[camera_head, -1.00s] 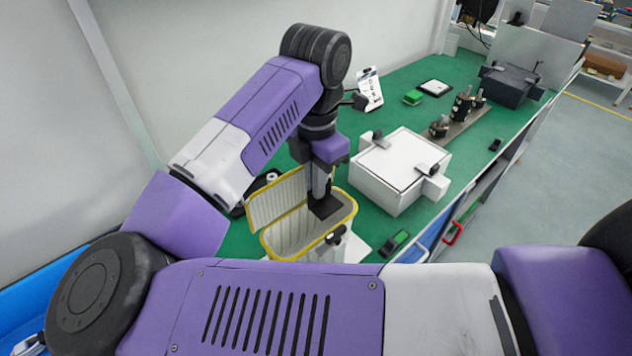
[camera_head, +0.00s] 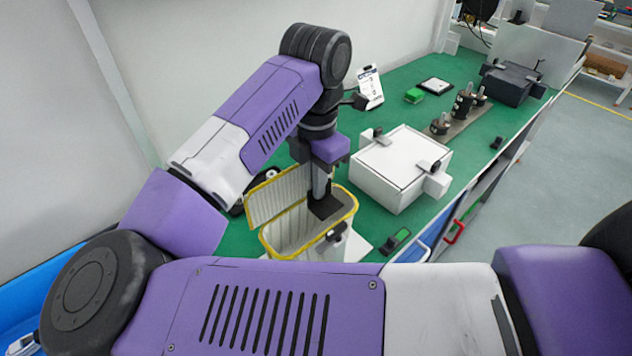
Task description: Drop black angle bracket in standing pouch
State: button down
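The standing pouch (camera_head: 285,241) is a pale, ribbed container with a yellow rim, open at the top, on the green bench below my arm. My gripper (camera_head: 322,192) points down over the right part of its opening. A flat black piece, which looks like the black angle bracket (camera_head: 325,207), is at the fingertips, at about the height of the yellow rim. The fingers look closed on it, though they are small and partly hidden. The pouch's front lower part is hidden behind my arm.
A white box (camera_head: 400,170) with dark clamps stands right of the pouch. Behind it are a green block (camera_head: 413,95), a fixture with dark posts (camera_head: 462,105) and a black box (camera_head: 512,84). A small dark green device (camera_head: 396,242) lies near the bench's front edge.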

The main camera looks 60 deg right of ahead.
jog(key=shift+f+b, duration=0.4)
jog(key=shift+b, duration=0.05)
jog(key=c, duration=1.5)
grip_release()
jog(key=shift+c, duration=0.2)
jog(key=shift+r, duration=0.1)
notch_tip(320, 180, up, 8)
jog(key=shift+f+b, duration=0.15)
jog(key=shift+b, duration=0.3)
